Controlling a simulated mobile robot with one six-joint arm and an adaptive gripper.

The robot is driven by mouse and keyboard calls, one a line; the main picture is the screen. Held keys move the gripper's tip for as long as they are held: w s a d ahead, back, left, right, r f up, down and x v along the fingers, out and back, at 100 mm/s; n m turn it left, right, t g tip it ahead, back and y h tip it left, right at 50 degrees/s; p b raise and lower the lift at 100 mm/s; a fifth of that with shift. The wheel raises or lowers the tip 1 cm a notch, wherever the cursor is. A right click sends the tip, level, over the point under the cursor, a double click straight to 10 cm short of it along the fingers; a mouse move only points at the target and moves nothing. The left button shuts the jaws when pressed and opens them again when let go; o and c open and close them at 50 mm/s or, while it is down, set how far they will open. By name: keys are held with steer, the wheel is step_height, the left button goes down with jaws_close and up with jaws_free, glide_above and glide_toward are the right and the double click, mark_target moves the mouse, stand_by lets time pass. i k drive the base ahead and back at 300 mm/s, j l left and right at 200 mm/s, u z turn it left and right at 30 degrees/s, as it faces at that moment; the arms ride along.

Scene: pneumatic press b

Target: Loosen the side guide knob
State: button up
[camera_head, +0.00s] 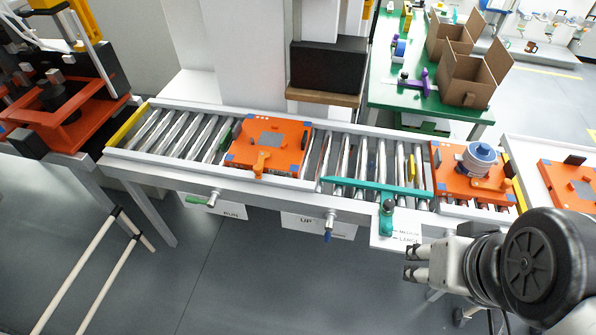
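The side guide is a long teal bar (370,186) lying along the rollers of the conveyor. Whether the knob is tight cannot be seen.
An orange fixture (268,146) sits on the rollers at left. Another orange fixture (450,178) with a grey-blue round part is at right. Two small levers, one green (202,199) and one blue (328,237), stick out from the conveyor front.

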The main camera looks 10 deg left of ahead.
mark_target(389, 204)
steer(key=i+j+z, duration=0.1)
steer(key=j+z, duration=0.15)
steer(key=z, duration=0.15)
steer(key=i+j+z, duration=0.1)
steer(key=j+z, duration=0.45)
steer(key=z, duration=0.2)
